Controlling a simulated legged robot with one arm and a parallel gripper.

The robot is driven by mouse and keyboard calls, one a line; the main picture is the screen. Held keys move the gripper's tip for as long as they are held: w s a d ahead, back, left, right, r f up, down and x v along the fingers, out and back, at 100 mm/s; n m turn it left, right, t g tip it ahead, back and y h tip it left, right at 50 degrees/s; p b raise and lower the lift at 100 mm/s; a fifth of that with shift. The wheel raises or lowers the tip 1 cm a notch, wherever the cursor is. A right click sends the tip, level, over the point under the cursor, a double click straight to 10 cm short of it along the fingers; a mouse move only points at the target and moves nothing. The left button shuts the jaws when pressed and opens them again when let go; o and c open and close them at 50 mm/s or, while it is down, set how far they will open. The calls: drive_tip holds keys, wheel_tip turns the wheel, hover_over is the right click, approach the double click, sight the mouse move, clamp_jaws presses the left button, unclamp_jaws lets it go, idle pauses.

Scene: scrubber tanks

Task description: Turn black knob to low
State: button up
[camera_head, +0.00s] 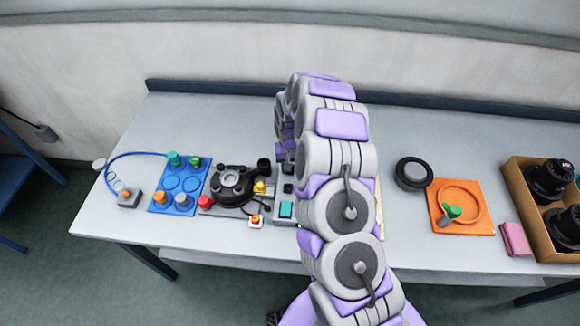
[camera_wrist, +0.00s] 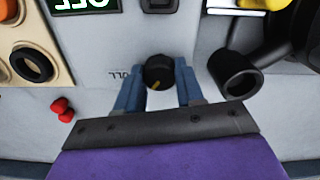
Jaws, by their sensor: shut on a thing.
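The black knob (camera_wrist: 158,73) is in the upper middle of the wrist view, on a light grey panel (camera_wrist: 105,90). It has a small yellow mark on the side toward my gripper. My gripper (camera_wrist: 159,82) has one blue finger on each side of the knob and is shut on it. Small printed lettering beside the knob at left is upside down and partly covered by a finger. In the head view, my arm covers most of the panel and hides the gripper tips.
A black round device (camera_head: 236,184) and a blue tray (camera_head: 170,208) are left of the panel. A black pipe-like part (camera_wrist: 240,75) is close right of my gripper. An orange tray (camera_head: 485,212), a black puck (camera_head: 413,173) and a brown box (camera_head: 518,190) stand at right.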

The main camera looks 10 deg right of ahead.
drive_tip(key=n, duration=0.7)
drive_tip(key=shift+w+r+b, duration=0.15)
drive_tip(key=shift+w+b, duration=0.15)
idle(0.4)
drive_tip(key=o, duration=1)
drive_tip(key=shift+s, duration=0.1)
drive_tip(key=shift+o, duration=0.2)
wheel_tip(320, 180, up, 17)
drive_tip(key=p, duration=0.1)
